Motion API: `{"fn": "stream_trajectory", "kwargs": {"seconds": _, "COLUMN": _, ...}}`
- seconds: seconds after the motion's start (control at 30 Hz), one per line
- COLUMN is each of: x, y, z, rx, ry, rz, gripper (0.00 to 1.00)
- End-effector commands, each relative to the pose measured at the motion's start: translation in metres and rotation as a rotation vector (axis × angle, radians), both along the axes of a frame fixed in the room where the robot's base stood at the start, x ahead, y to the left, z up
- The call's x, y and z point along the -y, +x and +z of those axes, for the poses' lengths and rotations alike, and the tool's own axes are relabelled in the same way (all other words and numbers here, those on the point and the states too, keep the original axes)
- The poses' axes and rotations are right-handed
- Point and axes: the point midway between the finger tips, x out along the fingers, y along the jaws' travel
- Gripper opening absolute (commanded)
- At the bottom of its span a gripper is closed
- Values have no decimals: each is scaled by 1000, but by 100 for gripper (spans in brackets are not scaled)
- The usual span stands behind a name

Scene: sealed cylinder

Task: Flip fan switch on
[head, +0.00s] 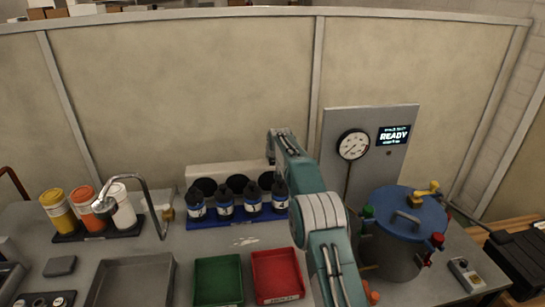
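No part is clearly marked as the fan switch in the head view. A small grey box (466,273) with a light top face and a small knob or toggle lies at the right end of the bench; its setting is too small to read. A pale unit (228,172) with several dark round openings stands behind the bottles; I cannot tell if it is the fan. My teal and grey arm rises from the bottom edge, right of the red tray, and its links cross the middle of the view. My gripper cannot be made out.
A steel cylinder with a blue lid (410,212) and coloured clamps stands right of my arm, before a gauge panel (366,160) reading READY. Blue-labelled bottles (225,203), a green tray (219,280), a red tray (277,275), a tap (150,205) and capped jars (124,210) occupy the left and middle.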

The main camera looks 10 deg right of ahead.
Motion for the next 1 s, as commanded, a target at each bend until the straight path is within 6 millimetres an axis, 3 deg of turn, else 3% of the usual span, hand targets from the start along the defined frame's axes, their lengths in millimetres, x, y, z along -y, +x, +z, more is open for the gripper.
{"fn": "stream_trajectory", "kwargs": {"seconds": 0.87, "x": -1, "y": 2, "z": 0, "rx": -92, "ry": 2, "rz": 1, "gripper": 0}}
{"fn": "stream_trajectory", "kwargs": {"seconds": 0.9, "x": -1, "y": 2, "z": 0, "rx": -92, "ry": 2, "rz": 1, "gripper": 45}}
{"fn": "stream_trajectory", "kwargs": {"seconds": 0.97, "x": -1, "y": 2, "z": 0, "rx": -92, "ry": 1, "rz": 2, "gripper": 66}}
{"fn": "stream_trajectory", "kwargs": {"seconds": 1.0, "x": -1, "y": 2, "z": 0, "rx": -92, "ry": 1, "rz": 2, "gripper": 66}}
